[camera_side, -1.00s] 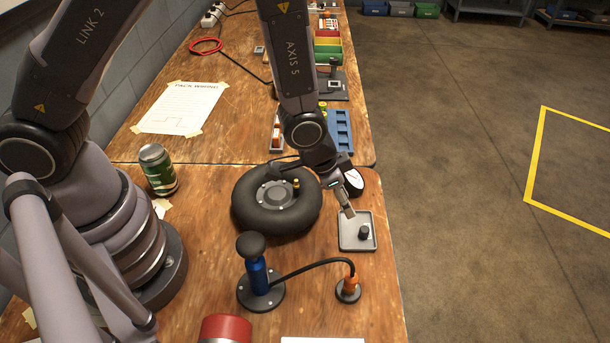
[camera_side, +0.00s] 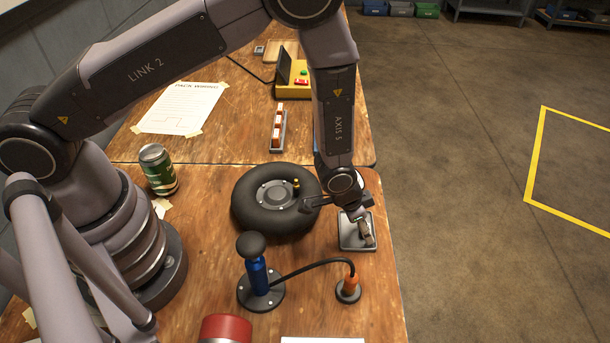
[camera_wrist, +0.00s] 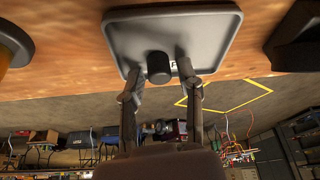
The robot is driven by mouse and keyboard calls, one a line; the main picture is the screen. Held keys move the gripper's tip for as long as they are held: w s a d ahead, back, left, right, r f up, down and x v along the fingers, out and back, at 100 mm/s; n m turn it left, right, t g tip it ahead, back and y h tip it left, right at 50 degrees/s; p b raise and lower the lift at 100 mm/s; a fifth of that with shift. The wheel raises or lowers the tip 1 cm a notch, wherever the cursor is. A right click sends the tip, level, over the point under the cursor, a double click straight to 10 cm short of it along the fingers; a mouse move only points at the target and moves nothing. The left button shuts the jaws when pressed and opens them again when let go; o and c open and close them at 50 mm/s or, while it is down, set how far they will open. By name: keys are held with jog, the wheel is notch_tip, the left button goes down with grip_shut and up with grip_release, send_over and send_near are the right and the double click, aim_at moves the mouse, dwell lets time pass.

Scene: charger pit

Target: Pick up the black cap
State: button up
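The black cap (camera_wrist: 158,68) is a small dark cylinder standing on a shallow grey tray (camera_wrist: 190,22). In the wrist view my gripper (camera_wrist: 158,72) is open, with one finger on each side of the cap and a visible gap to each. In the side view the tray (camera_side: 345,244) lies near the right table edge, and my gripper (camera_side: 364,234) is down over it. There the gripper hides the cap.
A black tyre (camera_side: 250,215) lies left of the tray. A blue hand pump (camera_side: 259,275) stands in front, its black hose running to an orange fitting (camera_side: 350,281). A green can (camera_side: 157,170) is farther left. The table's right edge is close to the tray.

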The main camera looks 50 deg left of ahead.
jog(key=c, duration=0.5)
jog(key=shift+r, duration=0.1)
notch_tip(320, 180, up, 10)
jog(key=shift+f, duration=0.1)
jog(key=shift+a, duration=0.1)
dwell(0.4)
